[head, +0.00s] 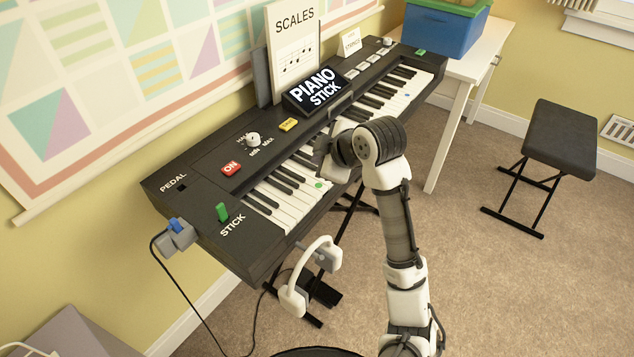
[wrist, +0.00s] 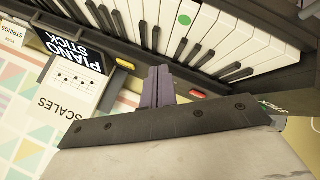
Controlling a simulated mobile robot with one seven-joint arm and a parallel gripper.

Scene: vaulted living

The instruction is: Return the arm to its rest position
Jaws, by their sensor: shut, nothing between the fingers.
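My arm (head: 398,225) reaches up from the lower right of the head view, bent at a dark joint. My gripper (wrist: 157,82) shows in the wrist view as two grey-purple fingers held together, with nothing between them. It is over the front of the keyboard, and its fingertips are close to the panel edge by the keys. I cannot tell whether they touch it. In the head view the gripper is mostly hidden behind the arm's end. The black keyboard (head: 205,178) stands on a stand along the wall. Its white keys show in the wrist view (wrist: 215,35).
A scales sheet (head: 292,50) and a piano stick sign (head: 315,90) stand on the keyboard. White headphones (head: 297,290) hang at its front. A black stool (head: 560,138) and a white table (head: 478,62) with a blue box (head: 445,30) are right. Carpet between is clear.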

